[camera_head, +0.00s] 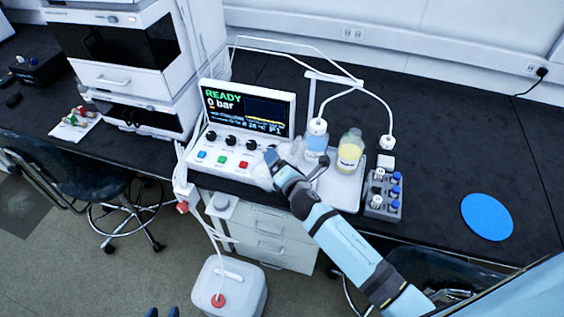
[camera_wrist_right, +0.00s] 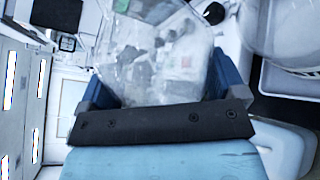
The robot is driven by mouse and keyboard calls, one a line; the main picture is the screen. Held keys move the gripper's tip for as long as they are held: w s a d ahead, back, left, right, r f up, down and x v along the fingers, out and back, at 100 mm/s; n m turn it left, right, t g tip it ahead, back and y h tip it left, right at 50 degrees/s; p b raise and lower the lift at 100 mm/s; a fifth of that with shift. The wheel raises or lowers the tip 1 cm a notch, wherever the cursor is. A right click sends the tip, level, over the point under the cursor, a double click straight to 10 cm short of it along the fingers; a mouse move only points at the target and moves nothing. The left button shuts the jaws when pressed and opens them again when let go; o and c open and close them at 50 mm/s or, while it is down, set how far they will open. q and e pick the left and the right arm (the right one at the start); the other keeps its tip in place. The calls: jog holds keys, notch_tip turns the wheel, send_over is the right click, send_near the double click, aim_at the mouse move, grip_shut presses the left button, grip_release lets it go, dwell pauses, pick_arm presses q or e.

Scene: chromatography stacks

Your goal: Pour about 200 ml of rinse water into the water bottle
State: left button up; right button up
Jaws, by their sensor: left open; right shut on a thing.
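My right gripper (camera_head: 272,158) is shut on a clear vessel (camera_wrist_right: 150,45), which shows between its blue fingers in the right wrist view. In the head view part of this vessel (camera_head: 261,177) shows beside the gripper, in front of the control panel. I cannot tell its tilt or water level. The bottle with pale blue liquid (camera_head: 316,143), likely the water bottle, stands just right of the gripper, with a white cap and tubing on top. Its lower part is partly hidden. My left gripper (camera_head: 162,313) shows only two dark blue fingertips, apart and empty, at the bottom edge.
A bottle with yellow liquid (camera_head: 349,155) stands beside it on a white tray (camera_head: 345,192). A grey vial rack (camera_head: 383,205) and a blue disc (camera_head: 487,216) lie to the right. The instrument screen (camera_head: 246,112) reads READY, 0 bar. A white canister (camera_head: 229,287) stands on the floor.

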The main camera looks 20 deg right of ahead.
jog(key=shift+f+m, duration=0.4)
jog(key=shift+m, duration=0.1)
jog(key=shift+f+m+y, duration=0.1)
jog(key=shift+m+y, duration=0.2)
jog(key=shift+m, duration=0.2)
jog(key=shift+r+m+p, duration=0.4)
jog(key=shift+m+p, duration=0.1)
jog(key=shift+p, duration=0.1)
jog(key=shift+r, duration=0.1)
dwell(0.4)
jog(key=shift+r+m+y+p, duration=0.3)
jog(key=shift+r+m+p, duration=0.1)
jog(key=shift+p, duration=0.3)
